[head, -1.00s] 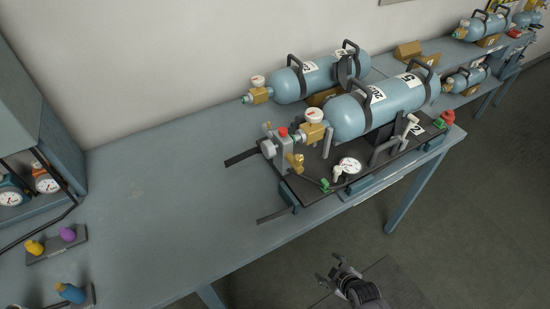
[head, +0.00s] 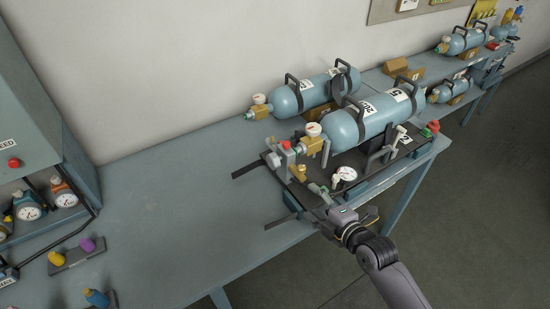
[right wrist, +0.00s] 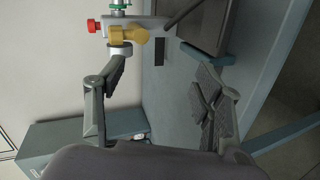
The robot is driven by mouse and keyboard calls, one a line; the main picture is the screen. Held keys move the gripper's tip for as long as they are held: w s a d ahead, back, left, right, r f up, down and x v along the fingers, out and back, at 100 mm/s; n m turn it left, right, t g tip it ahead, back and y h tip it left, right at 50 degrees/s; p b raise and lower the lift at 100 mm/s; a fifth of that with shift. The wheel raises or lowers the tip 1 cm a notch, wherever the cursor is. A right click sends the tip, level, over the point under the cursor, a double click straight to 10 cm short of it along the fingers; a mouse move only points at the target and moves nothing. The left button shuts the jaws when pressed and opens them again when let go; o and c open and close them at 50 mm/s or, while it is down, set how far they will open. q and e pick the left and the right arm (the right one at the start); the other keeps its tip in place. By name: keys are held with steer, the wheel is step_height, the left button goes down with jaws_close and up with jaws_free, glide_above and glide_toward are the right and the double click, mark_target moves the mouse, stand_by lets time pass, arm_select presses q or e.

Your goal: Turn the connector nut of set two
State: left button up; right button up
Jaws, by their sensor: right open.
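The nearest breathing set has a blue cylinder (head: 378,118) lying on a dark base plate (head: 262,172). I cannot tell which part is the connector nut. My right gripper (head: 322,203) is open and empty at the plate's front left. In the right wrist view, a brass fitting (right wrist: 128,35) and a red button (right wrist: 95,26) show beyond the open fingers (right wrist: 160,78). My left gripper is out of view.
A second cylinder (head: 312,94) lies behind, near the wall. A small gauge (head: 344,174) stands on the plate's front side, close to my right gripper. A cabinet with gauges (head: 45,110) stands at far left.

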step_height(320, 180, up, 6)
steer(key=a+n+y, duration=0.1)
steer(key=a+n, duration=0.1)
steer(key=p, duration=0.3)
glide_toward(278, 165)
steer(key=x, duration=0.4)
steer(key=shift+a, duration=0.1)
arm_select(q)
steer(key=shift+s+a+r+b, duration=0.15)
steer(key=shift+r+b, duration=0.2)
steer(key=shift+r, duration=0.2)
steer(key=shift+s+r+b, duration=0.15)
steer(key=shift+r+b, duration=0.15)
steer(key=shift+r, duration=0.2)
arm_select(e)
steer(key=x, duration=0.8)
steer(key=shift+w, duration=0.25)
steer(key=shift+c, duration=0.4)
steer(key=c, duration=1.1)
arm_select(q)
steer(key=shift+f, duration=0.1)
